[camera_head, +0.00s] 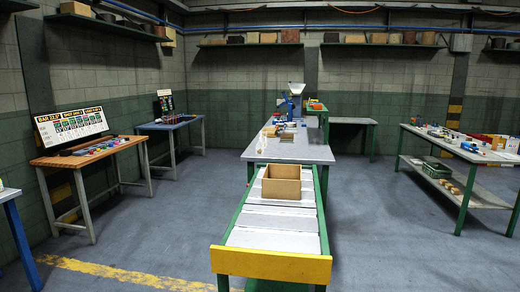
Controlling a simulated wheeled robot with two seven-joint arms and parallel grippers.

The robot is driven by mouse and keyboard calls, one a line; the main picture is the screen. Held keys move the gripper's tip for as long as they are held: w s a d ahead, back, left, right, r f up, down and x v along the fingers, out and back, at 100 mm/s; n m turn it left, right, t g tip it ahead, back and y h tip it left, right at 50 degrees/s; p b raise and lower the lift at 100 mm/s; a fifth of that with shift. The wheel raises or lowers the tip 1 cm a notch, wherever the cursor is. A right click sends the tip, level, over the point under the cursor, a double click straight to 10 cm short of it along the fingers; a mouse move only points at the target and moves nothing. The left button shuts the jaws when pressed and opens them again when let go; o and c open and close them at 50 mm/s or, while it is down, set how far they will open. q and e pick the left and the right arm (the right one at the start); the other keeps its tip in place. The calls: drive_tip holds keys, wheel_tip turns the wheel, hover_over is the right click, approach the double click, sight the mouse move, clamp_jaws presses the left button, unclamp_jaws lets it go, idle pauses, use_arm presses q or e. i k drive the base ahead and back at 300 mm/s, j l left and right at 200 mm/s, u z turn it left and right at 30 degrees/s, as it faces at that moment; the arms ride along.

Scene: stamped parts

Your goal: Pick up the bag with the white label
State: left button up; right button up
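I cannot make out a bag with a white label. Small items on the right-hand table (475,155) and the far middle workbench (310,153) are too small to tell apart. Neither of my grippers is in view.
An open cardboard box (281,188) sits on a conveyor-like bench with a yellow front bar (270,263). Wall shelves (380,45) hold boxes. Open floor (390,230) lies right of the bench.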

sight(260, 145)
drive_tip(key=i+j+u, duration=0.8)
drive_tip(key=i+u, duration=0.8)
drive_tip(key=i, duration=0.2)
drive_tip(key=i+z, duration=0.25)
drive_tip(key=i, duration=0.35)
drive_tip(key=i+j+z, duration=0.2)
drive_tip(key=i, duration=0.35)
drive_tip(key=i+l+z, duration=0.2)
drive_tip(key=i+z, duration=0.95)
drive_tip(key=i+j+z, duration=0.2)
drive_tip(key=i+z, duration=0.2)
